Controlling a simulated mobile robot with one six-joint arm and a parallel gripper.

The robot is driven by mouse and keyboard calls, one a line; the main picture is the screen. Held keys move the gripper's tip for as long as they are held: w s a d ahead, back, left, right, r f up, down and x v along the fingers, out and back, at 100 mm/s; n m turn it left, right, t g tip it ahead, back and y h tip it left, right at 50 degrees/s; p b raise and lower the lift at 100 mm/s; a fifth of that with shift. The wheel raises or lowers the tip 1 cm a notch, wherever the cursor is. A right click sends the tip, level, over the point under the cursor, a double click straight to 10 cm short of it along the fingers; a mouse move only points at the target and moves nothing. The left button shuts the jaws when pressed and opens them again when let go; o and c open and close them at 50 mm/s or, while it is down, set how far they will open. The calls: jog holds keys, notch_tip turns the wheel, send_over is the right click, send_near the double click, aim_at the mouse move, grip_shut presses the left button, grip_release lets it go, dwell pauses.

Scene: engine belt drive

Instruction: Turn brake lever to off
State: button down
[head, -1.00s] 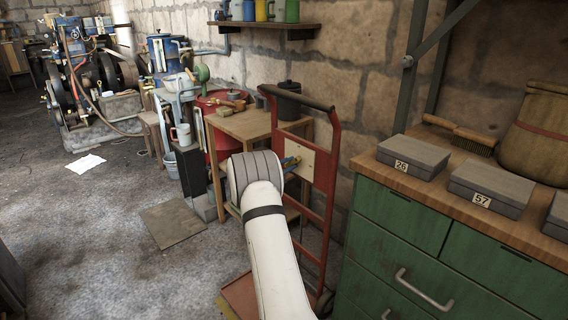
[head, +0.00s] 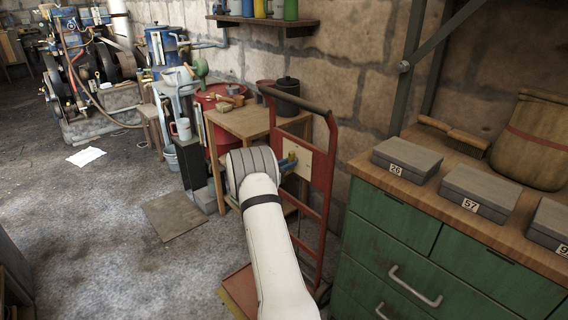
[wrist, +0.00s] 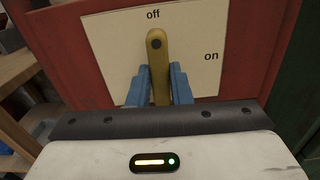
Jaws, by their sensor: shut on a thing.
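The brake lever (wrist: 156,62) is a yellow bar with a rounded end and a dark dot, on a cream panel (wrist: 110,50). In the wrist view its rounded end lies just under the printed word "off", and the bar runs down toward my gripper. The word "on" is to the right. My gripper (wrist: 159,88) has blue fingers on both sides of the bar, shut on it. In the head view the panel (head: 303,160) is on the red hand truck (head: 325,190), with my gripper (head: 287,163) at it, partly hidden by my arm.
A green cabinet (head: 400,225) with a wooden top and grey numbered boxes (head: 408,158) stands close on the right. A wooden table (head: 240,122) is behind the hand truck. A flat board (head: 173,215) lies on the floor. Open floor is at left.

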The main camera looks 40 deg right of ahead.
jog(key=shift+s+n, duration=0.1)
jog(key=shift+n, duration=0.2)
dwell(0.4)
jog(key=c, duration=1.3)
grip_release()
jog(key=a, duration=0.7)
jog(key=shift+s+a+p, duration=0.25)
jog(key=shift+a+p, duration=0.15)
